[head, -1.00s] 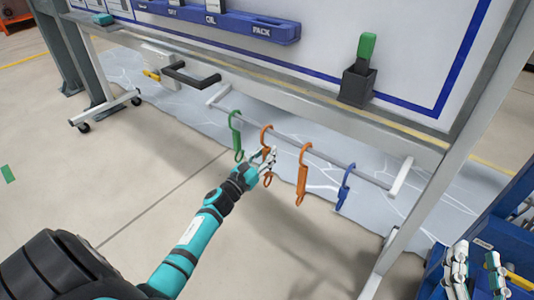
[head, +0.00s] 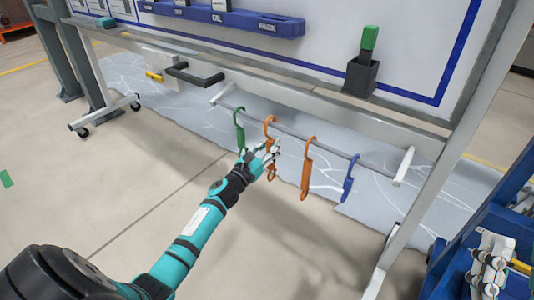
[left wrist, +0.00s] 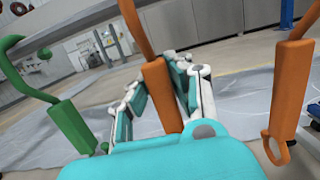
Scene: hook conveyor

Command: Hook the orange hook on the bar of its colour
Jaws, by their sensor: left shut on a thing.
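Two orange hooks hang on a grey bar (head: 330,148) under the board, between a green hook (head: 239,126) and a blue hook (head: 348,180). My left gripper (head: 268,156) is shut on the left orange hook (head: 270,128). In the left wrist view this hook's shank (left wrist: 160,90) stands between the fingers (left wrist: 165,95); its lower end is hidden by the gripper. Its curved top appears to be still over the bar. The other orange hook (head: 307,172) hangs free to the right. My right gripper (head: 488,264) shows partly at the lower right. No orange bar shows.
The green hook (left wrist: 65,125) and the other orange hook (left wrist: 290,90) flank the gripper closely in the left wrist view. Floor in front is clear.

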